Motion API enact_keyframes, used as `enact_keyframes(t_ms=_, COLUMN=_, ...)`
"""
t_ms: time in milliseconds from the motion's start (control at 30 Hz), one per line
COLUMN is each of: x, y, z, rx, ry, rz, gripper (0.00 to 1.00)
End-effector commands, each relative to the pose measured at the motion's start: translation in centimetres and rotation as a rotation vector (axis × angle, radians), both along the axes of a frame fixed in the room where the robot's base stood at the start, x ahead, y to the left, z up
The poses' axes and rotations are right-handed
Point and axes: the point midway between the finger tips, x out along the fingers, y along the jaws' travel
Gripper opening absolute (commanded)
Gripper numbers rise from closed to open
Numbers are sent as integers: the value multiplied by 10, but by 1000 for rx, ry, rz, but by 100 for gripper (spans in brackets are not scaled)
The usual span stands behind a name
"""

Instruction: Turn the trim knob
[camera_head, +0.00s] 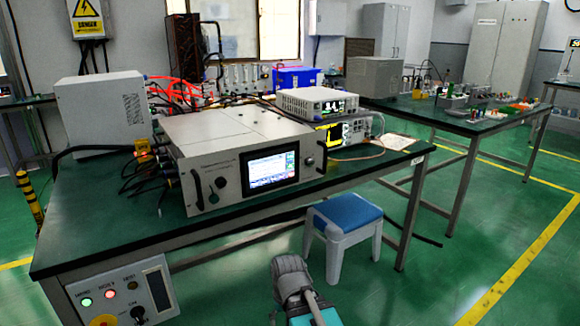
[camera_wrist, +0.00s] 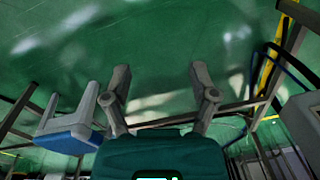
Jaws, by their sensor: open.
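The microwave generator (camera_head: 243,155) is a grey box with a lit screen (camera_head: 270,168) and black handles, standing on the green-topped bench. A small dark knob (camera_head: 309,161) is right of its screen, and another (camera_head: 221,182) is left of it. A control box (camera_head: 123,293) under the bench's front left edge carries a black knob (camera_head: 137,313) and lit buttons. The labels are too small to tell which is the trim knob. My gripper (camera_wrist: 160,76) is open and empty in the wrist view, above the green floor. In the head view my arm end is low, right of the control box.
A stool with a blue seat (camera_head: 347,212) stands in front of the bench, near my arm; it also shows in the wrist view (camera_wrist: 70,138). Instruments (camera_head: 317,103) and a white box (camera_head: 105,110) with cables crowd the bench. Open floor (camera_head: 470,235) lies to the right.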

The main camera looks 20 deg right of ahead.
Motion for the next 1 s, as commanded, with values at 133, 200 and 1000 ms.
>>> enact_keyframes(t_ms=133, x=15, y=1, z=16, rx=99, ry=-59, rz=-9, gripper=76)
enact_keyframes(t_ms=200, x=24, y=1, z=27, rx=164, ry=-102, rz=-19, gripper=76)
enact_keyframes(t_ms=1000, x=146, y=-117, z=245, rx=842, ry=-913, rz=-406, gripper=76)
